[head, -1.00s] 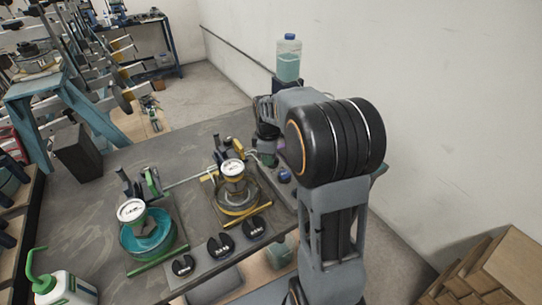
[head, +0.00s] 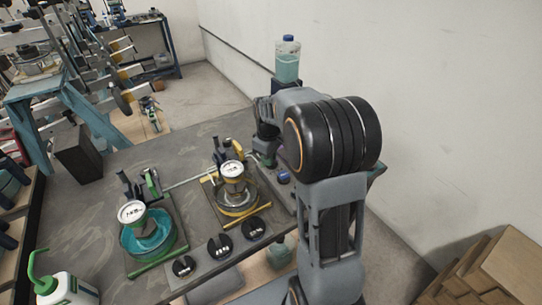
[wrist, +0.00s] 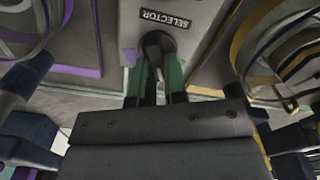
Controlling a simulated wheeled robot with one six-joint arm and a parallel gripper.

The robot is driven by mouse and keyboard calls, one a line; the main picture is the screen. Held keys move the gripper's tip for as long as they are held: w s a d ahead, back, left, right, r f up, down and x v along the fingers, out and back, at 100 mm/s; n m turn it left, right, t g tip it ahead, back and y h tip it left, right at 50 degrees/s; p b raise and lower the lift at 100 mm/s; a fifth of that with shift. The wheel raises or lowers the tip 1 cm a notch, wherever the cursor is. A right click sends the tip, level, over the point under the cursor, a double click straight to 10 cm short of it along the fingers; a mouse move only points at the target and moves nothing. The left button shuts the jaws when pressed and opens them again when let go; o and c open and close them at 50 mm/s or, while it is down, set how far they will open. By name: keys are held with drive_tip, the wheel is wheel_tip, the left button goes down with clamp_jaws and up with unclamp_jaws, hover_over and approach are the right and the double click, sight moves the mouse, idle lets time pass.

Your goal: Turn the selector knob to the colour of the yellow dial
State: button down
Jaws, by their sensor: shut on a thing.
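The selector knob (wrist: 157,40) is dark and sits just below the SELECTOR label (wrist: 166,19) on a grey plate in the wrist view. My gripper (wrist: 157,66) is shut on it, with one green-sided finger on each side. The knob's pointer and colour marks are hidden or too dark to read. The yellow dial (head: 232,169) is a white-faced gauge on a yellow-trimmed fixture in the head view; its reading is too small to tell. In the head view my arm hides the knob and fingertips.
A green-trimmed fixture with a white gauge (head: 131,212) stands left of the yellow one. Several black round pieces (head: 219,246) lie along the bench front. Purple trim (wrist: 84,71) shows left in the wrist view, yellow trim right.

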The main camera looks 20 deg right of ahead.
drive_tip(key=shift+w+d+r+m, duration=0.1)
drive_tip(key=shift+m, duration=1)
drive_tip(key=shift+w+d+r+m, duration=0.1)
drive_tip(key=shift+m, duration=1)
drive_tip(key=c, duration=1.2)
unclamp_jaws()
drive_tip(key=shift+f, duration=0.1)
drive_tip(key=shift+o, duration=0.2)
wheel_tip(320, 180, up, 14)
drive_tip(key=shift+p, duration=0.35)
drive_tip(key=shift+f+m, duration=0.15)
drive_tip(key=shift+m, duration=0.15)
